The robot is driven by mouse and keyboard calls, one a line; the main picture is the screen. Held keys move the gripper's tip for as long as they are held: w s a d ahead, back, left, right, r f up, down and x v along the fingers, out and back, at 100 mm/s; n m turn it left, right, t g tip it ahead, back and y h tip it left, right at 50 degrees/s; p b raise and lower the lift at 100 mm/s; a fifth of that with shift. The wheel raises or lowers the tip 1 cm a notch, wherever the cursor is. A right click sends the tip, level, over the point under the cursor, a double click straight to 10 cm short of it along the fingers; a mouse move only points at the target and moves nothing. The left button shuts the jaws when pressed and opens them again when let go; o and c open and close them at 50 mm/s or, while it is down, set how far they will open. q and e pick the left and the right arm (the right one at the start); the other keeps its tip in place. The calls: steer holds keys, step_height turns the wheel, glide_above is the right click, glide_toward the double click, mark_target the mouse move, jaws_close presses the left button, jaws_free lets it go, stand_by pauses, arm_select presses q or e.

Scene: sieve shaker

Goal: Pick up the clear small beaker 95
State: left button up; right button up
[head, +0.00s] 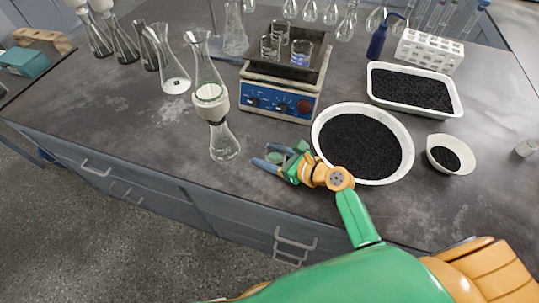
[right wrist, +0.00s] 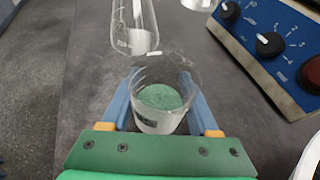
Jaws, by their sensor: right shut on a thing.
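A clear small beaker (right wrist: 160,96) stands between the blue fingers of my right gripper (right wrist: 162,108) in the right wrist view. The fingers are shut on its sides, and a green speckled patch shows inside it. In the head view my right gripper (head: 277,157) is near the front edge of the bench, and the beaker is hard to make out there. I cannot tell whether its base touches the bench. Other clear small beakers stand on the blue-fronted shaker or hot plate (head: 275,103). My left gripper is not in view.
A clear flask with a white collar (head: 223,146) stands just left of my right gripper. A white bowl of black grains (head: 405,168) is close on its right. A white tray (head: 455,106), a small bowl (head: 467,153) and a tube rack (head: 430,50) are farther right.

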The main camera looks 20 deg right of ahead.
mark_target(268, 149)
steer(key=shift+r, duration=0.5)
step_height(268, 149, up, 2)
steer(key=shift+s+r+p, duration=0.1)
steer(key=shift+r+p, duration=0.1)
steer(key=shift+p, duration=0.55)
steer(key=s+r+p, duration=0.9)
steer(key=s+r, duration=0.4)
steer(key=r, duration=0.1)
steer(key=shift+s+d, duration=0.4)
steer(key=shift+d, duration=0.05)
steer(key=shift+r, duration=0.1)
steer(key=shift+p, duration=0.35)
